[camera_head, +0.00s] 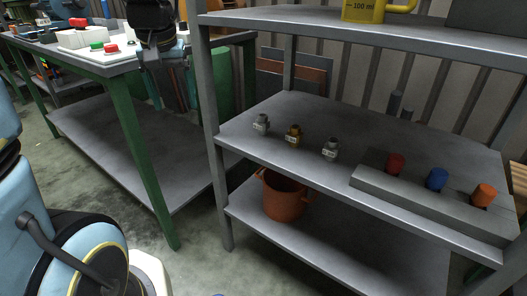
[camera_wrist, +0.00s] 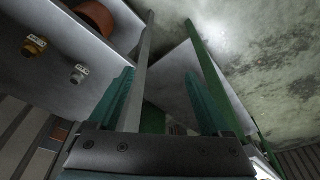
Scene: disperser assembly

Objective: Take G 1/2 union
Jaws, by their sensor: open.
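Three small fittings stand in a row on the middle shelf (camera_head: 400,140) in the head view: a grey one (camera_head: 261,123) at left, a brass-coloured one (camera_head: 294,135) in the middle and another grey one (camera_head: 331,148) at right. Each bears a pale label too small to read, so I cannot tell which is G 1/2. The wrist view shows a brass fitting (camera_wrist: 34,46) and a grey fitting (camera_wrist: 78,74) at upper left. My gripper (camera_wrist: 159,72) is open and empty, apart from the fittings. In the head view it hangs at upper left, beside the rack.
A grey block with red (camera_head: 396,163), blue (camera_head: 437,179) and orange (camera_head: 484,195) cylinders sits right of the fittings. An orange pot (camera_head: 284,194) stands on the lower shelf. A rack post (camera_head: 209,110) and a green-legged table (camera_head: 140,160) are at left.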

